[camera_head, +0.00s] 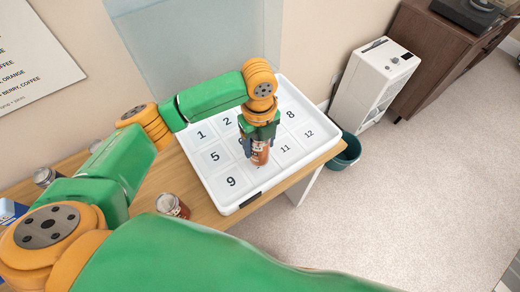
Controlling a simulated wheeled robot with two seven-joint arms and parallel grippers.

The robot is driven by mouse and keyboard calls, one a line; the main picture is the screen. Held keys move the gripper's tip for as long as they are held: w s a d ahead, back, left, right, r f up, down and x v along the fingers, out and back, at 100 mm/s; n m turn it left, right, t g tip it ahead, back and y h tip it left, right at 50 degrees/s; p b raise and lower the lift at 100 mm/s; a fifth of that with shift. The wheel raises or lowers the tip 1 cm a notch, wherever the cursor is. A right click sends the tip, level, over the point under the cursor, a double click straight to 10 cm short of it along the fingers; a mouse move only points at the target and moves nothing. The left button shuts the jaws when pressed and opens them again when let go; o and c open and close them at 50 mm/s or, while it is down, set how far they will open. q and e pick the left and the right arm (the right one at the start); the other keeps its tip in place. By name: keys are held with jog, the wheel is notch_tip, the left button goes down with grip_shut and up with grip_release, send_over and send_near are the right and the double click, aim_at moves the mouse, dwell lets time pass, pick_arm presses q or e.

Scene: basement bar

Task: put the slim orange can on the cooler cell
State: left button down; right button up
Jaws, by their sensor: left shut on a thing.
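My left gripper (259,133) points down over the white tray (233,209) and is shut on a slim orange-brown can (260,155). The can is upright, above the middle of the tray near cells 10 and 11; I cannot tell whether its base touches the tray. The tray is a grid of numbered cells; 1, 2, 5, 8, 9, 11 and 12 can be read, and others are hidden by the gripper and arm. No cell is visibly marked as the cooler. My right gripper is not in view.
The tray lies on a wooden table (205,215). A red jar (172,206) stands left of it, with another jar (44,177) and a blue box (10,211) further left. A white appliance (374,82) and green bin (347,153) stand on the floor to the right.

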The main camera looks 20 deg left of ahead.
pick_arm(q)
jog(key=f, duration=0.3)
jog(key=shift+w+a+f+p, duration=0.15)
jog(key=shift+w+f+p, duration=0.2)
jog(key=shift+w+f, duration=0.05)
jog(key=shift+f, duration=0.15)
jog(key=shift+f, duration=0.1)
jog(key=shift+c, duration=0.4)
grip_release()
notch_tip(320, 180, up, 12)
jog(key=shift+r, duration=0.2)
